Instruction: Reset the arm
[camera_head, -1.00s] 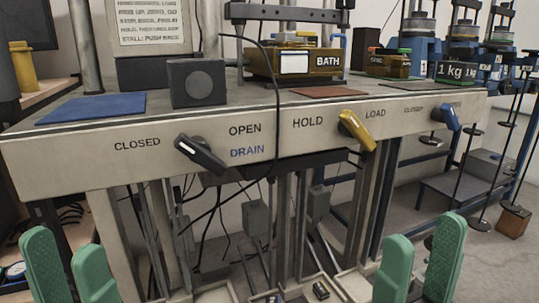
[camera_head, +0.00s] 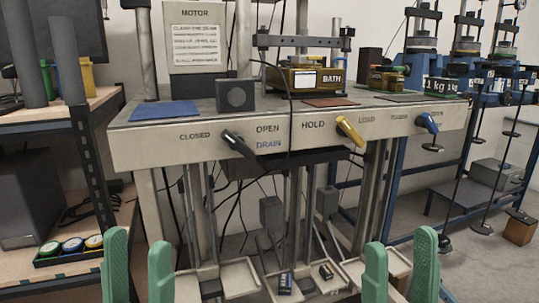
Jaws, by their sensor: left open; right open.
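My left gripper (camera_head: 138,268) is open and empty at the lower left, its two green fingers apart. My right gripper (camera_head: 399,275) is open and empty at the lower right. Both are in front of the bench (camera_head: 135,152), touching nothing I can see. On the bench's front face are a black lever (camera_head: 238,144) between CLOSED and OPEN DRAIN, a yellow lever (camera_head: 350,131) between HOLD and LOAD, and a blue lever (camera_head: 428,123) at the right. Which part the task calls the arm I cannot tell; a grey beam (camera_head: 298,42) spans above the BATH box (camera_head: 291,80).
A shelf rack (camera_head: 92,170) stands at the left with small round tins (camera_head: 73,245). Trays (camera_head: 238,278) with small dark blocks (camera_head: 285,283) lie low under the bench. Hanging weight rods (camera_head: 452,215) and a blue frame stand at the right. Grey floor shows at the right.

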